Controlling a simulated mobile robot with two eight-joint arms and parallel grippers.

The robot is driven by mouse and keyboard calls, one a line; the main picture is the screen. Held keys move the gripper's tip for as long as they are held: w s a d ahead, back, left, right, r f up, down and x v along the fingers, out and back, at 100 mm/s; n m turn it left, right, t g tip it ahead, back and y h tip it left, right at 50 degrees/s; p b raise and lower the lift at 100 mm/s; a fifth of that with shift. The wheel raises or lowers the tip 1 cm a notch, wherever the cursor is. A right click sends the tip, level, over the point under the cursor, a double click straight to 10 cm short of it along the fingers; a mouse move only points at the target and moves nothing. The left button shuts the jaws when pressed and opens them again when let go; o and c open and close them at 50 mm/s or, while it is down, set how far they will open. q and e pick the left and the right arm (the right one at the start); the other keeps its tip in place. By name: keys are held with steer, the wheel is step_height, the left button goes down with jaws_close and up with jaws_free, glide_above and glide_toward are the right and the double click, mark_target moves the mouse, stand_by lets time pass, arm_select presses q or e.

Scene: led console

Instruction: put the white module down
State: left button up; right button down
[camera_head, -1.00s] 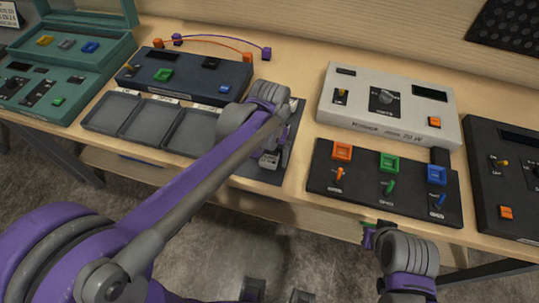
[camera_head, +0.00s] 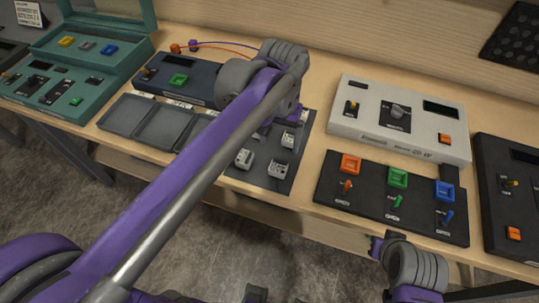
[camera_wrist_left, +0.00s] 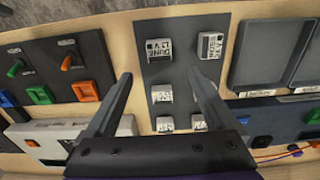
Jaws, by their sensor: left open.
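Several small white modules stand on a dark grey mat (camera_head: 262,181). Two are near its front edge: one at the left (camera_head: 244,158) and one at the right (camera_head: 278,168); which one the task means I cannot tell. In the left wrist view these two show at the top, the right one (camera_wrist_left: 159,50) and the left one (camera_wrist_left: 210,45). My left gripper (camera_wrist_left: 160,77) is open and empty above the mat, its fingers apart from the modules. My left arm hides part of the mat in the head view. My right gripper (camera_head: 376,246) hangs low at the right, its fingers unclear.
Grey trays (camera_head: 166,126) stand left of the mat. A black switch panel (camera_head: 327,190) and a white console (camera_head: 350,122) stand right of it. A dark console (camera_head: 199,85) is behind the trays, a teal case (camera_head: 45,93) at the far left.

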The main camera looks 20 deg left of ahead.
arm_select(q)
steer(key=s+a+f+t, duration=0.2)
steer(key=s+a+f, duration=0.1)
steer(key=s+f, duration=0.3)
steer(key=s+a+f+t, duration=0.3)
steer(key=s+f, duration=0.2)
steer(key=s, duration=0.2)
steer(key=shift+a+f, duration=0.35)
steer(key=shift+f, duration=0.05)
steer(key=shift+c, duration=0.3)
